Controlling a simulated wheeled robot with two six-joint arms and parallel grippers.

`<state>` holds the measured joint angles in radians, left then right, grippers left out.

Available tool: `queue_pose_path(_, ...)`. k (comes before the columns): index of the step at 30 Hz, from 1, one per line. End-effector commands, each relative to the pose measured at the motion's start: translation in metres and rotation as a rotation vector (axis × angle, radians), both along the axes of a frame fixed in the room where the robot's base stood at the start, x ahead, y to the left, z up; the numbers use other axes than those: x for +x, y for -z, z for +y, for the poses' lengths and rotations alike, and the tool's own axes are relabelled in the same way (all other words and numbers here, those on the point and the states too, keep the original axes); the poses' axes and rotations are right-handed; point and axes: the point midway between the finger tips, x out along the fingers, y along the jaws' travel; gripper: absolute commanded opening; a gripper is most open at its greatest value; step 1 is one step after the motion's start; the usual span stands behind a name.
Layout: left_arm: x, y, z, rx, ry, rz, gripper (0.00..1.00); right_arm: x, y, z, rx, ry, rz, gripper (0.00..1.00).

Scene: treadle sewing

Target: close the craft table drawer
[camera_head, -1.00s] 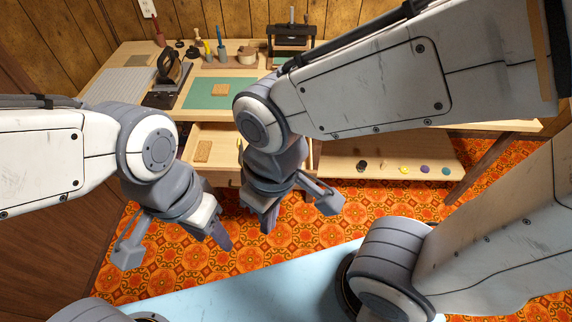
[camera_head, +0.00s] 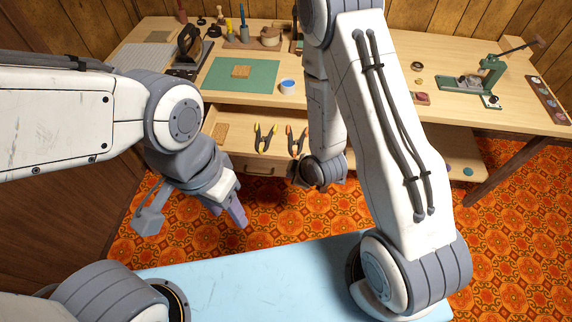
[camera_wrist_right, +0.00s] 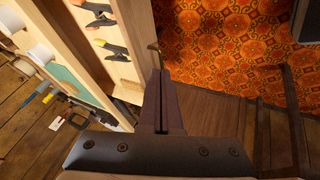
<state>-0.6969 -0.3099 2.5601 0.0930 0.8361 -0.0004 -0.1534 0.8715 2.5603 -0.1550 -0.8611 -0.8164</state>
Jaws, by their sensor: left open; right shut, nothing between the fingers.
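The craft table drawer (camera_head: 280,168) stands open below the tabletop, its front pulled out from the table. The drawer's handle (camera_wrist_right: 154,48) shows in the right wrist view on the outer face of the drawer front (camera_wrist_right: 138,28). My right gripper (camera_wrist_right: 162,76) is shut and empty, close beside that face near the handle; I cannot tell whether it touches. In the head view it is mostly hidden by my wrist. My left gripper (camera_head: 238,214) is open and empty, in front of the drawer's left side.
The craft table (camera_head: 350,95) carries a green mat (camera_head: 222,76), a blue-topped cup (camera_head: 288,86) and a green press (camera_head: 482,80). A lower shelf (camera_head: 455,155) lies right of the drawer. Patterned floor (camera_head: 400,200) in front is clear.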

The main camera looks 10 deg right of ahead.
Motion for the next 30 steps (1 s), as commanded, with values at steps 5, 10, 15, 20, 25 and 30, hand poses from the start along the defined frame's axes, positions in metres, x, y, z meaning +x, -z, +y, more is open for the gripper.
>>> queue_pose_path(5, 0.000, 0.002, 0.000, 0.000, 0.000, 0.000, 0.50, -0.002, 0.020, -0.010, -0.002, -0.027, -0.059, 0.00)
queue_pose_path(10, 0.000, 0.012, 0.000, 0.000, 0.000, 0.000, 0.50, 0.001, 0.028, -0.010, -0.002, -0.033, -0.079, 0.00)
queue_pose_path(15, 0.000, 0.036, 0.000, 0.000, 0.000, 0.000, 0.50, 0.009, 0.042, -0.007, -0.002, -0.033, -0.081, 0.00)
queue_pose_path(20, 0.000, 0.060, 0.000, 0.000, 0.000, 0.000, 0.50, 0.017, 0.052, -0.005, 0.000, -0.032, -0.081, 0.00)
queue_pose_path(25, 0.000, 0.085, 0.000, 0.000, 0.000, 0.000, 0.50, 0.022, 0.060, -0.002, -0.001, -0.033, -0.080, 0.00)
queue_pose_path(30, 0.000, 0.110, 0.000, 0.000, 0.000, 0.000, 0.50, 0.027, 0.067, -0.001, -0.001, -0.032, -0.080, 0.00)
